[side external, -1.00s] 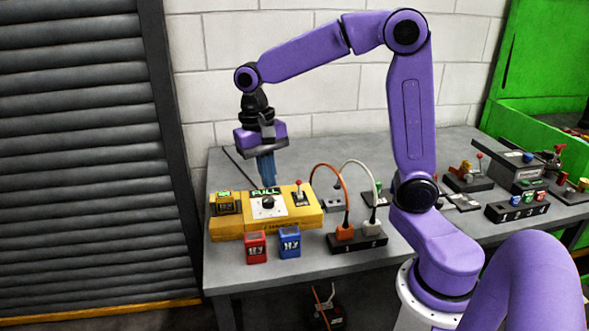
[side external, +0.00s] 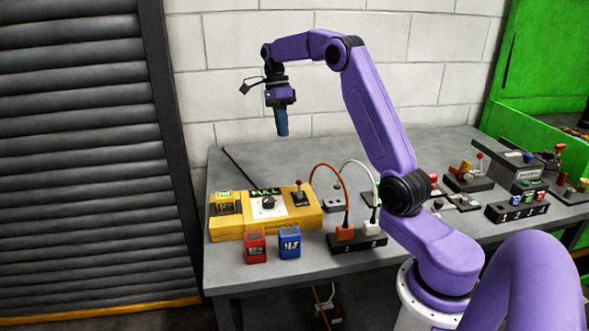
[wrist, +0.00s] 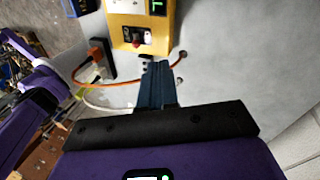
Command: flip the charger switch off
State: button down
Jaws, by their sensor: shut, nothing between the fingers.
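The yellow charger (side external: 228,233) sits at the left end of the table, with a green "FULL" display and a black knob (side external: 267,202) on its top. A red-tipped lever switch (side external: 298,193) stands at its right end, roughly upright; which position is off cannot be read. The charger (wrist: 125,20) and the lever's red tip (wrist: 136,43) also show at the top of the wrist view. My gripper (side external: 282,134) is shut and empty, its blue fingers pointing down, well above and behind the charger. Its fingertips (wrist: 157,66) appear below the lever in the wrist view.
A red block (side external: 255,247) and a blue block (side external: 290,243) stand before the charger. A black power strip (side external: 350,244) holds plugs with an orange cable (side external: 337,178) and a white cable arching up. More switch boxes (side external: 515,210) stand at the right.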

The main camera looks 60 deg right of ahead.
jog(key=shift+d+m, duration=0.4)
jog(key=shift+d, duration=0.25)
jog(key=shift+f, duration=0.15)
send_near(300, 190)
jog(key=w+d+f, duration=0.3)
jog(key=w+f, duration=0.1)
jog(key=f, duration=0.1)
jog(key=shift+s+a, duration=0.4)
jog(key=shift+s, duration=0.15)
jog(key=shift+s+a, duration=0.35)
jog(key=shift+s, duration=0.25)
jog(key=shift+s+a, duration=0.3)
jog(key=shift+s, duration=0.15)
